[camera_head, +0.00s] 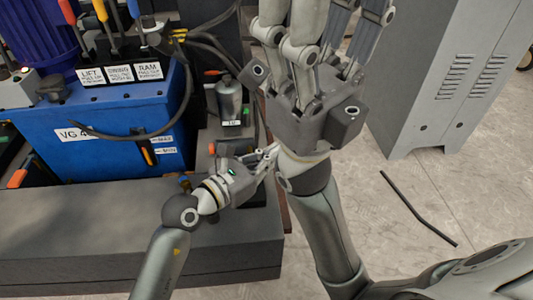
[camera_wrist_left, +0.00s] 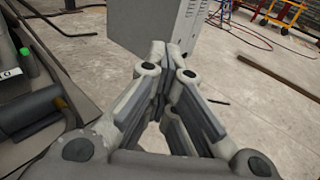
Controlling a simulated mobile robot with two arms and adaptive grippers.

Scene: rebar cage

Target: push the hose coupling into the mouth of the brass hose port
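I cannot make out the hose coupling or the brass hose port with certainty in either view. A dark cylinder with a brownish-orange end (camera_wrist_left: 60,102) lies at the left of the left wrist view; I cannot tell what it is. My left gripper (camera_head: 268,157) is low over the dark base beside the blue unit, pointing right. In the left wrist view its fingertips (camera_wrist_left: 165,60) meet, with nothing visible between them. My right gripper (camera_head: 325,25) points up at the top centre; its fingers spread apart, tips cut off by the frame edge. My right arm hides what lies behind it.
A blue power unit (camera_head: 95,125) with levers and labels stands at left. A grey canister (camera_head: 229,100) and black hoses (camera_head: 215,45) are behind my left gripper. A grey cabinet (camera_head: 430,80) stands at right. A dark rod (camera_head: 420,210) lies on otherwise clear floor.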

